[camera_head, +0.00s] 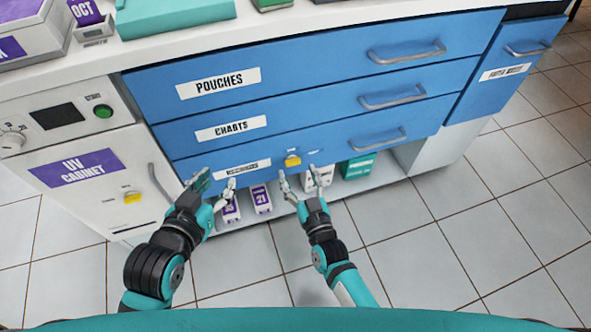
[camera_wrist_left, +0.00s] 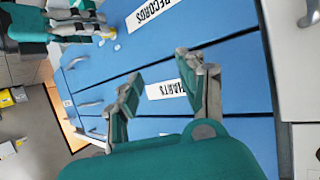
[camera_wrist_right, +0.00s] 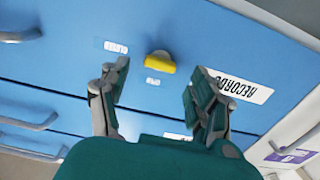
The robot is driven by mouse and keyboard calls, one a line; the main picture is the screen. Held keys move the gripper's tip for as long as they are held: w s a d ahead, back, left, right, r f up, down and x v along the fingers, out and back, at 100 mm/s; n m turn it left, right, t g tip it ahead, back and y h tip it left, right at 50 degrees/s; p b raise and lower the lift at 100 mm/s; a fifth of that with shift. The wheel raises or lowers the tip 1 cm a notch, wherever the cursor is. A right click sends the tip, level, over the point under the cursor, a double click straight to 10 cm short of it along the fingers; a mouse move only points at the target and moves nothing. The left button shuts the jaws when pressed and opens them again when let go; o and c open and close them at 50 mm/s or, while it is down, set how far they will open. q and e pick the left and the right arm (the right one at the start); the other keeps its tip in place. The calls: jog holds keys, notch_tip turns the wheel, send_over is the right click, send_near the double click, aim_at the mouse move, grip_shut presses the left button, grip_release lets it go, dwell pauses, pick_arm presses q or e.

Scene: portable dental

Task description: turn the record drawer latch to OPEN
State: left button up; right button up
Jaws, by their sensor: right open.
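The yellow record drawer latch (camera_head: 292,161) sits on the lowest blue drawer (camera_head: 340,148), right of its label. In the right wrist view the latch (camera_wrist_right: 160,62) lies roughly level across the picture, with one small white label on its left and another at its lower side. My right gripper (camera_wrist_right: 155,90) is open and empty, with the latch just beyond and between its fingertips, apparently not touching. It also shows in the head view (camera_head: 300,178). My left gripper (camera_head: 216,180) is open and empty before the left part of the drawer, near the RECORDS label (camera_wrist_right: 238,84).
The CHARTS drawer (camera_head: 300,118) and POUCHES drawer (camera_head: 300,75) are above, shut, with grey handles. The UV cabinet (camera_head: 85,185) stands at the left with its own yellow latch (camera_head: 132,197). Purple-and-white boxes (camera_head: 261,199) stand on the shelf below. The floor in front is clear.

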aim_at(293, 162)
pick_arm(q)
jog(key=shift+w+d+r+t+h, duration=0.15)
jog(key=shift+w+r+t, duration=0.15)
jog(key=shift+r, duration=0.25)
jog(key=shift+w+d+r+t+h, duration=0.15)
jog(key=shift+w+r+t, duration=0.1)
jog(key=shift+r+t, duration=0.25)
jog(key=shift+w+d+r+t, duration=0.15)
jog(key=shift+w+r+t, duration=0.15)
jog(key=shift+r, duration=0.3)
pick_arm(e)
jog(key=shift+x, duration=1.4)
jog(key=c, duration=1.2)
jog(key=shift+o, duration=0.2)
